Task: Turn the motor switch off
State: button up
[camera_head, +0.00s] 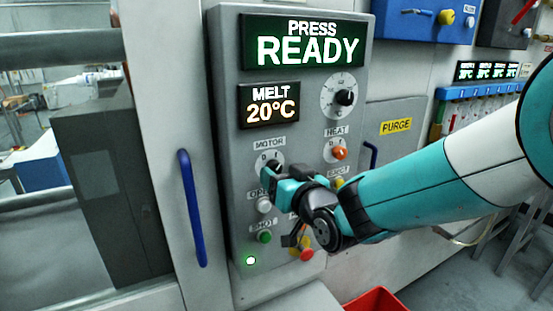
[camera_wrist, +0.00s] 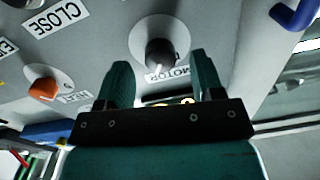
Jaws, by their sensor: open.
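The motor switch is a black knob on a pale round dial below the MOTOR label. In the head view its dial (camera_head: 270,156) is partly hidden by my gripper (camera_head: 268,172). In the wrist view the motor knob (camera_wrist: 160,53) shows its white pointer mark toward the MOTOR lettering. My open gripper (camera_wrist: 162,72) has one finger to each side of the knob in that picture, with nothing between them but the knob's line of sight. I cannot tell whether the fingers touch it or stop short of it. Which setting the pointer marks is unreadable.
The grey control panel (camera_head: 227,130) shows PRESS READY and MELT 20°C. An orange heat knob (camera_head: 340,153) is right of the motor switch. A white button (camera_head: 264,204), a green button (camera_head: 265,237) and a red button (camera_head: 307,254) are below. A blue handle (camera_head: 191,207) stands left.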

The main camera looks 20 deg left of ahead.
jog(key=shift+p+x, duration=0.3)
jog(key=shift+x, duration=0.95)
jog(key=c, duration=0.9)
